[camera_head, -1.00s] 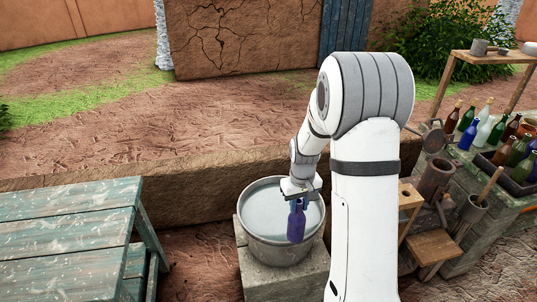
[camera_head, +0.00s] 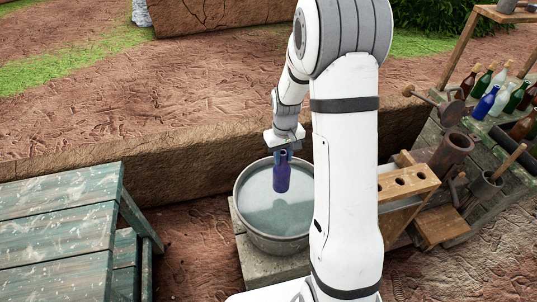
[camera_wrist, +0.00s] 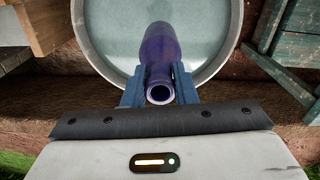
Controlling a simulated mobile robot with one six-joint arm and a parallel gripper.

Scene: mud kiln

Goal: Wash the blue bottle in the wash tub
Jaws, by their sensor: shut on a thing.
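The blue bottle (camera_head: 281,178) hangs upright in my gripper (camera_head: 283,154), neck up, over the wash tub. The wash tub (camera_head: 243,212) is a round grey metal basin of water on a stone block. In the wrist view my gripper (camera_wrist: 159,88) is shut on the neck of the blue bottle (camera_wrist: 160,48), its open mouth facing the camera. The tub's rim (camera_wrist: 232,52) curves around behind the bottle. The bottle appears to be above the water; I cannot tell whether its base touches the surface.
A worn green table (camera_head: 60,235) stands at the left. At the right a wooden rack with holes (camera_head: 405,182) stands beside my arm, near a workbench with several bottles, including another blue one (camera_head: 485,102). A low earth ledge (camera_head: 150,150) runs behind the tub.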

